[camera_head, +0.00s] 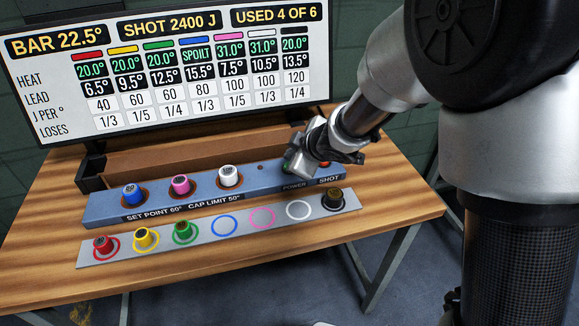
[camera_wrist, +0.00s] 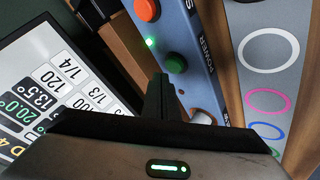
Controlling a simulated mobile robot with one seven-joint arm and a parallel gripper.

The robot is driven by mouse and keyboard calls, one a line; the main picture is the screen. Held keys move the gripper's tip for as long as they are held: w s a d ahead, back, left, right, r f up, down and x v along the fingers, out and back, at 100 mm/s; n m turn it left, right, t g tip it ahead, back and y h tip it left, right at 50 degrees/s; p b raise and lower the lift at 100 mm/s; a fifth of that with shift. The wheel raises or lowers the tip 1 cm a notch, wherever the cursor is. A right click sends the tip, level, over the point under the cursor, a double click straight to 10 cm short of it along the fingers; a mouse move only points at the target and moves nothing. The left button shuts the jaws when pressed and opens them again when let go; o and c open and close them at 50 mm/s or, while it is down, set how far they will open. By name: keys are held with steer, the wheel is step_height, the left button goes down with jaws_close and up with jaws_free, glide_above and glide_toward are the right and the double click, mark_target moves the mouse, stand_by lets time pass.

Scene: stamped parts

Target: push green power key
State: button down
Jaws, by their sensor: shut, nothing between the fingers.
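The green power key (camera_wrist: 180,64) is a round green button on the blue panel (camera_wrist: 205,92), beside the POWER label, in the wrist view. A small lit green lamp (camera_wrist: 150,43) is close to it. In the head view my gripper (camera_head: 297,166) is over the right part of the panel and hides most of the green key. In the wrist view my shut, empty fingers (camera_wrist: 162,80) point toward the green key, with their tips just beside it in the picture. I cannot tell whether they touch it.
A red-orange shot key (camera_wrist: 146,9) is beside the green key. Blue (camera_head: 131,195), pink (camera_head: 181,186) and white (camera_head: 229,176) knobs stand in the panel. The grey strip (camera_head: 205,241) in front holds red, yellow, green and black knobs. A large screen (camera_head: 170,70) stands behind.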

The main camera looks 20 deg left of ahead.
steer(key=shift+f, duration=0.1)
stand_by(0.3)
steer(key=shift+f+b, duration=0.35)
steer(key=shift+b, duration=0.05)
steer(key=shift+f+b, duration=0.35)
steer(key=shift+f, duration=0.05)
stand_by(0.5)
steer(key=shift+r+p, duration=0.85)
step_height(320, 180, up, 6)
steer(key=p, duration=0.6)
